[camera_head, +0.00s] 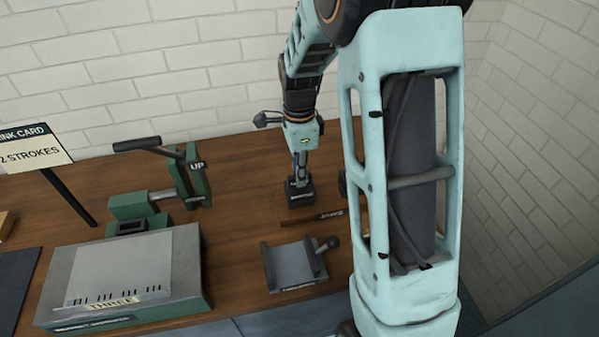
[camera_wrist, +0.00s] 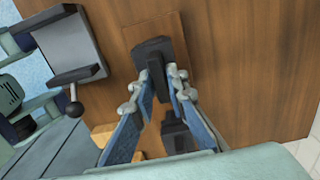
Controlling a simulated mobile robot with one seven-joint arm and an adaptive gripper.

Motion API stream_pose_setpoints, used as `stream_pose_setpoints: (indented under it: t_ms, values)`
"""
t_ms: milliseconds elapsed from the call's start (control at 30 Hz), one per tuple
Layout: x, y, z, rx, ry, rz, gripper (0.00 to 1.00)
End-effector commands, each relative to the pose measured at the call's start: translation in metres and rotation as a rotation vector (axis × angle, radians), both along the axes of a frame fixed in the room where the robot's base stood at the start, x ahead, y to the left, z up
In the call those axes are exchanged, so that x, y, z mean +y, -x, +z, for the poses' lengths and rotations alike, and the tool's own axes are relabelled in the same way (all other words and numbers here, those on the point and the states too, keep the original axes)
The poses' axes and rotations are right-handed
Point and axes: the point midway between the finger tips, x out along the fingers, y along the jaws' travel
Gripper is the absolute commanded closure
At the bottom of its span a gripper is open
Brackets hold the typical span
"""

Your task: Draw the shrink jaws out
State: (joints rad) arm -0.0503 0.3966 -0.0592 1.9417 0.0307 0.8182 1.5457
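My gripper (camera_head: 300,172) points down at a dark block (camera_head: 300,197) on a wooden base (camera_head: 322,216) at the middle of the bench. In the wrist view its two blue-padded fingers (camera_wrist: 161,77) stand on either side of a narrow dark part of that block (camera_wrist: 152,47). I cannot tell whether the pads press on it. The label on the base is too small to read, so I cannot confirm that the block is the shrink jaws. A green lever machine (camera_head: 195,180) marked "UP" stands to the left, its long handle raised.
A dark cradle with a ball knob (camera_head: 292,268) sits in front of the wooden base. A grey sloped box (camera_head: 185,265) with a "THREE" tag is at front left. A sign card (camera_head: 32,148) reads partly "2 STROKES". Brick walls close the back and right.

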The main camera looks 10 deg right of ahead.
Motion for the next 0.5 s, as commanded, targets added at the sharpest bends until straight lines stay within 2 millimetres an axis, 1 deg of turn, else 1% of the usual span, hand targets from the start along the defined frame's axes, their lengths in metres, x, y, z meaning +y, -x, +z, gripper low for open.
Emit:
stream_pose_setpoints:
  t_ms: [33, 133, 367, 500]
  values:
    - [0.0, -0.0008, 0.0015, -0.003, 0.0, 0.0, 0.8]
    - [0.0, -0.0005, 0.0011, -0.002, 0.0, 0.0, 0.69]
    - [0.0, 0.0015, -0.0016, 0.004, 0.0, 0.0, 0.68]
    - [0.0001, 0.0006, 0.0042, 0.002, 0.0, 0.0, 0.68]
